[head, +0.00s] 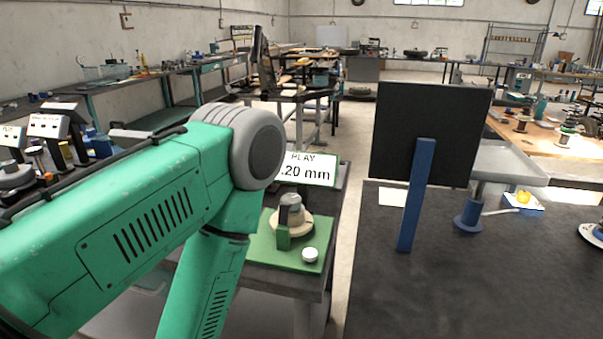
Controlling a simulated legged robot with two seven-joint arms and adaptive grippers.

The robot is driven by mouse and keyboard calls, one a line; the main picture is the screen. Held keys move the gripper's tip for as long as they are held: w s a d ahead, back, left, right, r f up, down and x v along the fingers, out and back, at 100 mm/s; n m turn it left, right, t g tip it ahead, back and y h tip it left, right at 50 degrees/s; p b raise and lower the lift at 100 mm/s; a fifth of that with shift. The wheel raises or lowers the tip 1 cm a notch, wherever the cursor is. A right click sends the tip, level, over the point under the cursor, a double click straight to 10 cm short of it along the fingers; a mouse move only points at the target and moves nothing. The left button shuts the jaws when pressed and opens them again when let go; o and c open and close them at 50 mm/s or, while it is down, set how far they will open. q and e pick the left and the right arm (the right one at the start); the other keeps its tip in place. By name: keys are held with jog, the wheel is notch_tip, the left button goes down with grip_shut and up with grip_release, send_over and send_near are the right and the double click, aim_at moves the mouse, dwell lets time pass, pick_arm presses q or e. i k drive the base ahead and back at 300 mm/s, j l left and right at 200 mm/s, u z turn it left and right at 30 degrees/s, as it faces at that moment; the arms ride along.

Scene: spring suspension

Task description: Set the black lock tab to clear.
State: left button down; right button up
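I cannot make out the black lock tab in the head view. A green plate (264,252) on a dark bench carries a small fixture (289,215) with a grey top and a cream round base. A white round knob (310,255) sits at the plate's front right. A sign (307,168) behind it reads "PLAY" and ".20 mm", its left edge hidden by my arm. My green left arm crosses the left of the view and bends downward, left of the plate. Its gripper is out of view. My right arm and gripper do not show.
A black panel (430,135) on a blue post (416,195) stands at the dark table (480,285) on the right. A grey tray (510,165) on a blue-footed stand is behind it. Devices labelled partly "PLY" (14,140) crowd the left. The right table's front is clear.

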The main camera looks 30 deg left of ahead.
aim_at(284, 212)
jog(key=u, duration=0.85)
